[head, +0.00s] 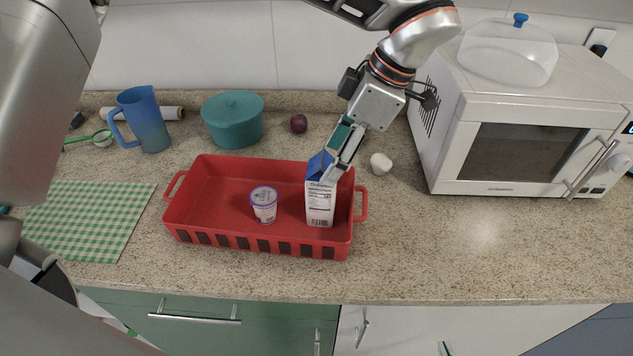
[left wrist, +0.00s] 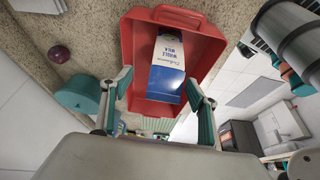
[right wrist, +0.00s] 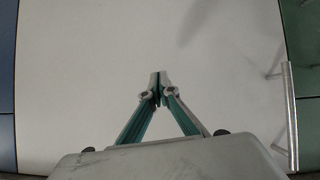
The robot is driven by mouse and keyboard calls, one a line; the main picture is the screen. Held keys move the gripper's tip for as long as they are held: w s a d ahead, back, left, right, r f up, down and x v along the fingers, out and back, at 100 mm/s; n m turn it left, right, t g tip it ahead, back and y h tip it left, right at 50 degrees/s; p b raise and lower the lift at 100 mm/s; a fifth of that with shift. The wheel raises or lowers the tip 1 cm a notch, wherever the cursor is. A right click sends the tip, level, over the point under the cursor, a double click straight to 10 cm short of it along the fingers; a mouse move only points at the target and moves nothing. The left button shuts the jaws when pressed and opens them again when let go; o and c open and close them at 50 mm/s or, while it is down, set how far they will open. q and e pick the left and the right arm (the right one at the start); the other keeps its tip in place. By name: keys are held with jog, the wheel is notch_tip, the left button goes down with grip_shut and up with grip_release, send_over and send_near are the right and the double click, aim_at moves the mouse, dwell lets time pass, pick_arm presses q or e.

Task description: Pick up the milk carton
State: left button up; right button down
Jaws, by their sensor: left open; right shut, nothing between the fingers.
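The milk carton (head: 321,200), white with a blue top, stands upright in the right part of the red tray (head: 190,205). My left gripper (head: 336,160) is open at the carton's top, coming down from above right. In the left wrist view the carton (left wrist: 169,62) shows ahead of my open left fingers (left wrist: 160,84); I cannot tell whether they touch it. Part of the carton's top is hidden by the gripper. My right gripper (right wrist: 159,88) is shut and empty, in front of a white cabinet door.
A yogurt cup (head: 264,205) stands in the tray left of the carton. Behind are a teal pot (head: 233,125), a plum (head: 299,123), a blue pitcher (head: 147,122) and a white garlic-like item (head: 380,163). A microwave (head: 530,140) stands right; the counter before it is clear.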

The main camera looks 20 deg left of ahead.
aim_at(322, 188)
pick_arm(q)
jog(key=shift+s+a+f, duration=0.1)
jog(key=shift+s+f, duration=0.1)
jog(key=shift+f, duration=0.25)
jog(key=shift+s+a+f, duration=0.1)
jog(key=shift+s+f, duration=0.05)
jog(key=shift+f, duration=0.25)
jog(key=x, duration=0.5)
jog(key=shift+s+d, duration=0.15)
jog(key=shift+s, duration=0.05)
jog(key=shift+r, duration=0.1)
jog(key=c, duration=1.7)
